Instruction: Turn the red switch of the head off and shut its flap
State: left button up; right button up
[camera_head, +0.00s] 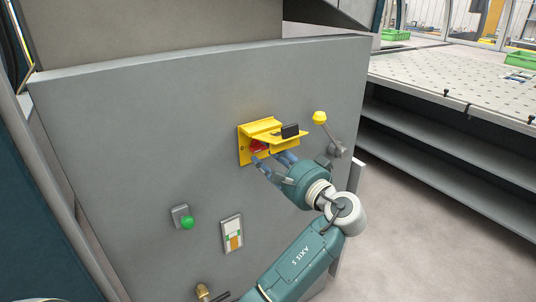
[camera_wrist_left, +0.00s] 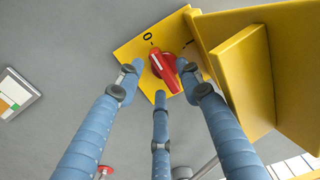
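The red switch (camera_head: 258,146) sits on a yellow plate (camera_head: 244,150) on the grey machine panel. The yellow flap (camera_head: 283,141) is raised and stands out from the panel above the switch, with a black block on it. My left gripper (camera_head: 269,161) is just below the flap, in front of the switch. In the left wrist view its blue fingers (camera_wrist_left: 160,82) are spread around the red switch (camera_wrist_left: 166,66). The right finger overlaps the handle's edge; I cannot tell whether it touches. An "O" mark shows beside the switch. The flap (camera_wrist_left: 238,70) stands close to the right finger. My right gripper is not in view.
A yellow-knobbed lever (camera_head: 320,118) stands right of the flap. A green button (camera_head: 187,222) and a small white-framed panel (camera_head: 232,233) are lower on the panel. A perforated table (camera_head: 450,75) with a shelf below stands at the right. Floor between is clear.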

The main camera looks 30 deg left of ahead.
pick_arm(q)
jog(key=shift+r+p, duration=0.25)
jog(key=shift+p, duration=0.05)
jog(key=m+p, duration=0.2)
jog(key=p, duration=0.1)
jog(key=r+m+p, duration=0.1)
jog(key=m+p, duration=0.2)
jog(key=shift+s+a+p, duration=0.1)
jog(key=shift+p, duration=0.25)
jog(key=m+p, duration=0.5)
jog(key=m, duration=0.1)
jog(key=shift+m, duration=0.3)
jog(key=m+p, duration=0.1)
jog(key=m, duration=0.2)
jog(key=shift+s, duration=0.1)
jog(key=f+b+v, duration=0.2)
jog(key=b+v, duration=0.2)
jog(key=v, duration=0.7)
notch_tip(320, 180, down, 37)
jog(key=s+m+h+b, duration=0.1)
jog(key=h+b, duration=0.1)
jog(key=h, duration=0.6)
jog(key=shift+s+a+b, duration=0.3)
jog(key=shift+s+b, duration=0.05)
